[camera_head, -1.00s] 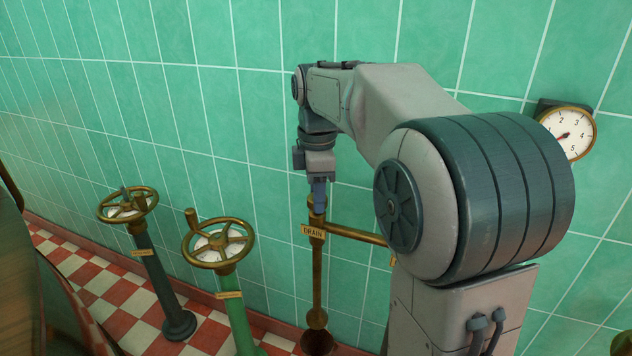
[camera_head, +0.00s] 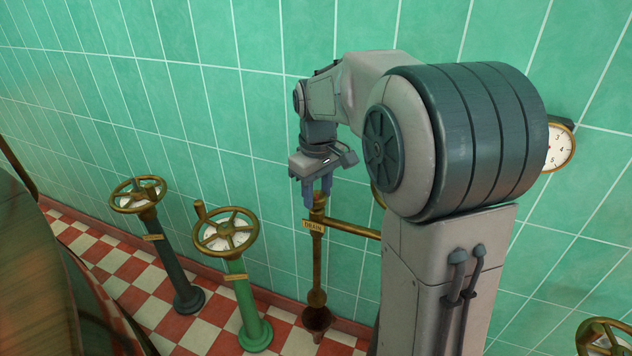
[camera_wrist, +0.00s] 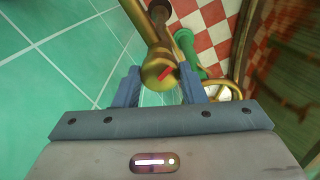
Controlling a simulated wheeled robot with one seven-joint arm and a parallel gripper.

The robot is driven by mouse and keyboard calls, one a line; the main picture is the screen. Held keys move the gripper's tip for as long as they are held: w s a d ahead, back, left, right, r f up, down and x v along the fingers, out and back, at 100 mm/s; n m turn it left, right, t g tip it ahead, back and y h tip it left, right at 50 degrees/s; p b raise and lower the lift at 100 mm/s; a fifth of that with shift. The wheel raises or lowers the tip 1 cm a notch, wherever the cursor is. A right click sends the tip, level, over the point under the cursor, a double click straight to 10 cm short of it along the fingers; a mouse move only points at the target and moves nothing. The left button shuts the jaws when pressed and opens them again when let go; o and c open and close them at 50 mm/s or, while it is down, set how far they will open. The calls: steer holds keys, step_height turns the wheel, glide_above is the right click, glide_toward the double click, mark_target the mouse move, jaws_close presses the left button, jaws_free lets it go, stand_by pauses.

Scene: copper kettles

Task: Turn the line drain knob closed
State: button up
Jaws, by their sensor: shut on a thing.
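The line drain knob (camera_wrist: 160,71) is a round brass cap with a red mark on it. In the wrist view it sits between the two blue fingers of my gripper (camera_wrist: 158,88). In the head view my gripper (camera_head: 317,192) points down at the top of the brass drain pipe (camera_head: 317,262), its fingers on either side of the knob, which they partly hide. My gripper is shut on the knob. A small brass plate reading DRAIN (camera_head: 313,226) hangs just below.
Two brass handwheels stand left on a dark post (camera_head: 172,255) and a green post (camera_head: 243,295). A brass side pipe (camera_head: 352,229) runs right behind my arm. A dial gauge (camera_head: 561,148) and another handwheel (camera_head: 606,338) are at the right. The tiled wall is close behind.

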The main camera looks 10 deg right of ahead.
mark_target(317, 194)
steer(key=shift+w+r+m+p, duration=0.15)
steer(key=shift+m+p, duration=0.85)
steer(key=shift+m, duration=0.9)
steer(key=o, duration=1)
step_height(317, 194, up, 14)
steer(key=p, duration=0.3)
steer(key=shift+f, duration=0.2)
